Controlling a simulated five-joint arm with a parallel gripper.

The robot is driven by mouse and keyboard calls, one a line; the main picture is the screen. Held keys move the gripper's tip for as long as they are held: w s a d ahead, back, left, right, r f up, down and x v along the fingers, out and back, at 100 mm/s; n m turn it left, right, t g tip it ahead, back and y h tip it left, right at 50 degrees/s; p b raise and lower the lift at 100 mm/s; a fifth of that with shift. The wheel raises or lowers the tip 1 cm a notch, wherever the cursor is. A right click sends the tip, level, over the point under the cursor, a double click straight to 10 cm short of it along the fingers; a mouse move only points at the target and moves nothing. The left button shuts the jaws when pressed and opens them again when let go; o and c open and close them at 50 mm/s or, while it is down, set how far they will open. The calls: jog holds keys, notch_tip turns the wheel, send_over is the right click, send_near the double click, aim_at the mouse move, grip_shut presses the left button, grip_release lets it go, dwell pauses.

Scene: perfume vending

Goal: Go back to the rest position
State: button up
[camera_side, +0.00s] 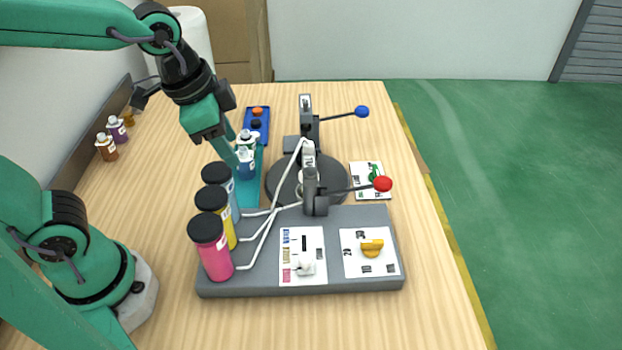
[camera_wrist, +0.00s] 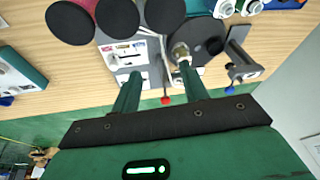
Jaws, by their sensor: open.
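My gripper (camera_side: 232,158) is in the left middle of the side view, pointing down above the table beside the small bottles. It also shows in the wrist view (camera_wrist: 157,76), with its two fingers apart and nothing between them. A blue-labelled bottle (camera_side: 245,164) and a green-labelled bottle (camera_side: 247,141) stand on a teal tray (camera_side: 247,194) close to the fingertips. I cannot tell if the fingers touch them. Pink (camera_side: 213,250), yellow (camera_side: 218,217) and blue-grey (camera_side: 227,192) canisters with black lids stand in front, on the grey dispenser base (camera_side: 300,286).
A dark round turntable (camera_side: 275,190) and levers with a red knob (camera_side: 383,184) and a blue knob (camera_side: 362,111) stand right of the tray. Several small bottles (camera_side: 106,147) are at the far left.

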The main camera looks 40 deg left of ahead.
jog(key=s+a+r+n+t+y, duration=0.1)
jog(key=s+a+n+t, duration=0.1)
jog(key=s+a+n, duration=0.2)
jog(key=shift+s+a+r+n, duration=0.3)
jog(key=shift+a+r+n, duration=0.1)
jog(key=shift+a+n, duration=1.3)
jog(key=shift+a, duration=0.15)
